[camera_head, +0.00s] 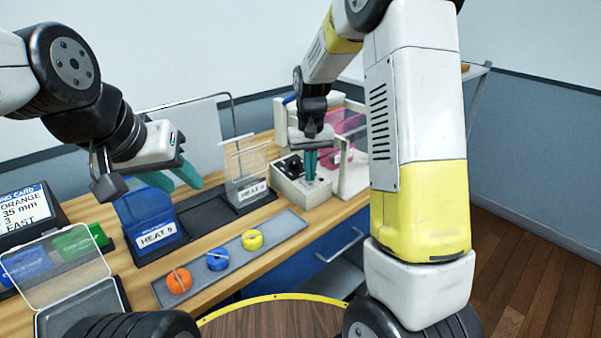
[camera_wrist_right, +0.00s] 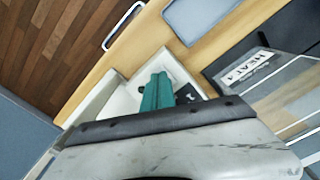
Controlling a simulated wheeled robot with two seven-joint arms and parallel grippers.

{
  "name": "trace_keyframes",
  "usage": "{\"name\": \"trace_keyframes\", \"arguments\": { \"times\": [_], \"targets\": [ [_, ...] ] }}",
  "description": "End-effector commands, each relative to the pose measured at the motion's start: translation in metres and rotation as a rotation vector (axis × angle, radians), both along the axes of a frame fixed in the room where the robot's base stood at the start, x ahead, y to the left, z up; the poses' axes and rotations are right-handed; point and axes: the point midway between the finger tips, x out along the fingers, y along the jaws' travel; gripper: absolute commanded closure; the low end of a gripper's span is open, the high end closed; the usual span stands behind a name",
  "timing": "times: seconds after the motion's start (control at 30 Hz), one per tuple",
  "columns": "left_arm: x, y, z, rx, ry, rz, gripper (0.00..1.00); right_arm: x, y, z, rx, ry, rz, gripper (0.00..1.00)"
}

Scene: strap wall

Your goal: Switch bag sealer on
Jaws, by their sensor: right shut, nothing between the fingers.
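The bag sealer appears to be the white machine at the back right of the bench, with a pale upright housing (camera_head: 356,178) and a low white control box (camera_head: 291,186). A black knob (camera_head: 291,164) sits on top of the box and partly shows in the right wrist view (camera_wrist_right: 187,94). My right gripper (camera_head: 311,176) points down over the box beside the knob, its teal fingers together and empty. I cannot tell whether the tips touch the box. The fingers hide part of its top. My left gripper (camera_head: 178,180) is open and empty above the bench at left.
A grey tray (camera_head: 202,264) holds orange, blue and yellow rolls. Holders labelled HEAT 5 (camera_head: 153,217) and HEAT 4 (camera_head: 249,176) stand behind it. A card display (camera_head: 28,210) and a clear-lidded box (camera_head: 55,270) are at left. Pink material (camera_head: 350,124) shows behind the sealer.

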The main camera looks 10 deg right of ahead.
Motion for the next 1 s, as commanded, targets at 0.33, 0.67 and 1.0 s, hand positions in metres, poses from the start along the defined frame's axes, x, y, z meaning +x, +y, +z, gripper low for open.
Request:
{"name": "trace_keyframes", "arguments": {
  "times": [0.33,0.67,1.0],
  "targets": [
    [0.000,0.000,0.000,0.000,0.000,0.000,0.64,0.000,0.000,-0.006,0.000,0.000,0.000,1.00],
    [0.000,0.000,0.000,0.000,0.000,0.000,0.64,0.000,0.000,-0.010,0.000,0.000,0.000,1.00],
    [0.000,0.000,0.000,0.000,0.000,0.000,0.64,0.000,0.000,-0.010,0.000,0.000,0.000,1.00]
  ]
}}
